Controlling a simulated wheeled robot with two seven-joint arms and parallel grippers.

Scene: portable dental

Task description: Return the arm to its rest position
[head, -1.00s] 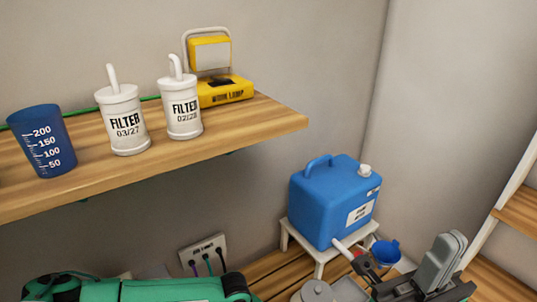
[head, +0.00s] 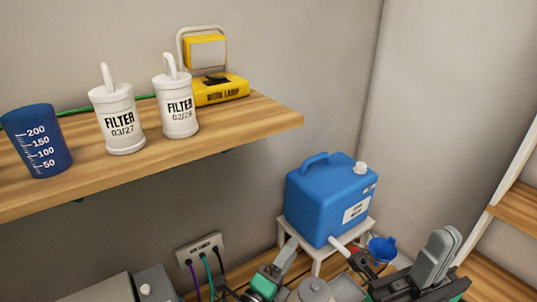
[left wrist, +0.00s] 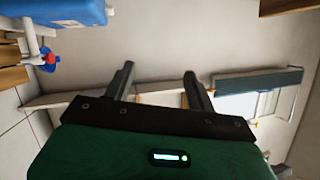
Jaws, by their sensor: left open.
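My left gripper (head: 289,247) shows near the bottom centre of the head view, with a green body and grey fingers. It is in front of the white stool and below the blue canister. In the left wrist view, its two dark fingers (left wrist: 160,82) stand apart with nothing between them. What looks like my right gripper (head: 438,255), grey rounded plates on a dark base, is at the lower right of the head view. Whether its jaws are open or shut is unclear.
The blue canister (head: 329,202) stands on a white stool (head: 328,257). A blue funnel (head: 382,248) is beside it. A wooden shelf (head: 250,118) carries a blue cup (head: 38,150), two filters (head: 118,125) and a work lamp (head: 217,90). A wall socket (head: 201,249) has plugged cables.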

